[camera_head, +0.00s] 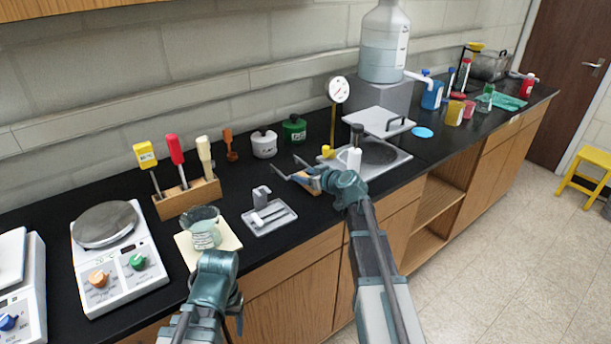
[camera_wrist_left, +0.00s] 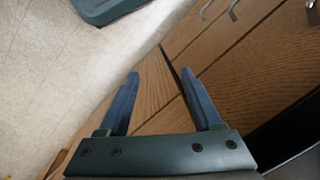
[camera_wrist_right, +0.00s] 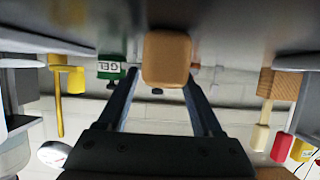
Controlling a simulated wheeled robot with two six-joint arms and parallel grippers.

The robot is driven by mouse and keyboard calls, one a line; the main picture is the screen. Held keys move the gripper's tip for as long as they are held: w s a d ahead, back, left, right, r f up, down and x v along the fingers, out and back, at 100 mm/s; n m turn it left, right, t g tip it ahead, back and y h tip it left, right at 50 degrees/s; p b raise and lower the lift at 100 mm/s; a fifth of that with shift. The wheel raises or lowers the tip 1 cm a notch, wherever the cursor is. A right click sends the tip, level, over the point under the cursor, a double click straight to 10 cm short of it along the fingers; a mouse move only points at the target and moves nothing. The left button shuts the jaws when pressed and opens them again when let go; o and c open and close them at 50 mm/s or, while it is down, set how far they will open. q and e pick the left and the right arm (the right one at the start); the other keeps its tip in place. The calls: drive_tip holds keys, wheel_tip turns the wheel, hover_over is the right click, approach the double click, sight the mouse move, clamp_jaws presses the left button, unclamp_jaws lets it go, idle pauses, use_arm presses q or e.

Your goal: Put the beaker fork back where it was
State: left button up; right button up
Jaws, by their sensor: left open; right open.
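I cannot tell for sure which thing is the beaker fork. A wooden rack (camera_head: 187,198) at the left back of the bench holds tools with a yellow (camera_head: 145,154), a red (camera_head: 175,149) and a cream handle (camera_head: 204,149). My right gripper (camera_head: 284,165) is open over the bench. A tan rounded block (camera_wrist_right: 167,60) shows beyond and between its fingers in the right wrist view, not visibly gripped. My left gripper (camera_wrist_left: 165,85) is open and empty; that view shows cabinet fronts and floor. In the head view its fingers are hidden.
A glass beaker (camera_head: 203,228) stands on a cream pad (camera_head: 228,244). A hotplate (camera_head: 118,262) is to its left, a small grey tray (camera_head: 270,218) to its right. A white container (camera_head: 263,144) and a green container (camera_head: 294,129) stand behind. A balance (camera_head: 378,157) sits right of my right gripper.

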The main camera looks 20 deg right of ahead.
drive_tip(key=shift+r+p, duration=0.45)
drive_tip(key=shift+r, duration=0.2)
drive_tip(key=p+v, duration=0.4)
drive_tip(key=v, duration=0.7)
drive_tip(key=shift+s+d+r, duration=0.1)
drive_tip(key=shift+s+d, duration=0.1)
drive_tip(key=shift+s, duration=0.25)
